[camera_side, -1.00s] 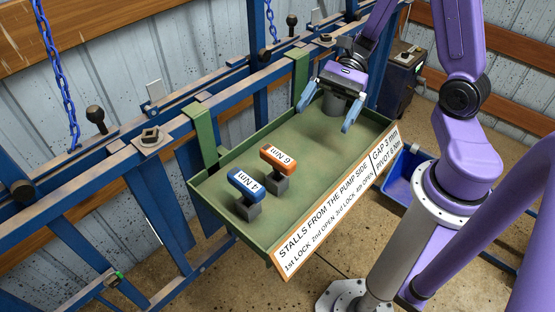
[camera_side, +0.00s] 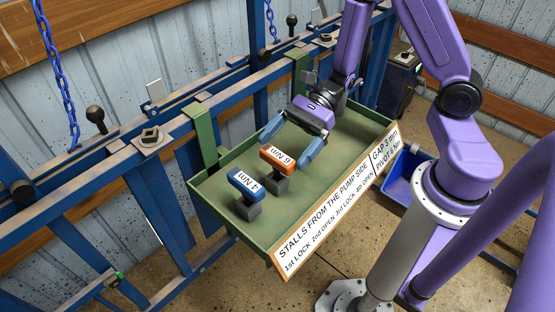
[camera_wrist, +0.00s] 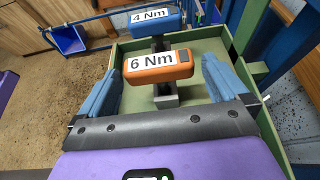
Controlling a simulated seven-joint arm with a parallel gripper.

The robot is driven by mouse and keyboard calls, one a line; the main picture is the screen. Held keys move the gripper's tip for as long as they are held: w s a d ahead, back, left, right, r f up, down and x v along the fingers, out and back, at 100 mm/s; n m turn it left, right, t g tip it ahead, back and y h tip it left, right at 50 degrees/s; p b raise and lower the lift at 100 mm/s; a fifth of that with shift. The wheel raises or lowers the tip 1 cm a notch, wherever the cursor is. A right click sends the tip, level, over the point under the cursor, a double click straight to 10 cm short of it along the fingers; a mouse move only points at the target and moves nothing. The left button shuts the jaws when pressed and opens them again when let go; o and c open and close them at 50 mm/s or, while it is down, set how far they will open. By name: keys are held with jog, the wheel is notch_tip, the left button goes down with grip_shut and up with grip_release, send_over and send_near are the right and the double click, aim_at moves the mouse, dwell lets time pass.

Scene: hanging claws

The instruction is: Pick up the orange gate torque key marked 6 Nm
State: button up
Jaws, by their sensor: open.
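The orange key marked 6 Nm (camera_side: 276,162) stands upright on a dark grey block in the green tray. It also shows in the wrist view (camera_wrist: 178,70), ahead of my gripper and between its fingers in the picture. The blue key marked 4 Nm (camera_side: 241,186) stands to its left, and behind it in the wrist view (camera_wrist: 143,24). I cannot tell the exact remaining gap.
The green tray (camera_side: 335,150) hangs by green brackets (camera_side: 203,135) from a blue rail. A white sign (camera_side: 325,215) runs along its front edge. The tray's right part is clear. A blue bin (camera_side: 401,180) sits on the floor to the right.

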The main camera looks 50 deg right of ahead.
aim_at(272, 164)
jog(key=shift+x, duration=2.75)
jog(key=shift+c, duration=0.3)
jog(key=c, duration=0.7)
jog(key=shift+r, duration=5)
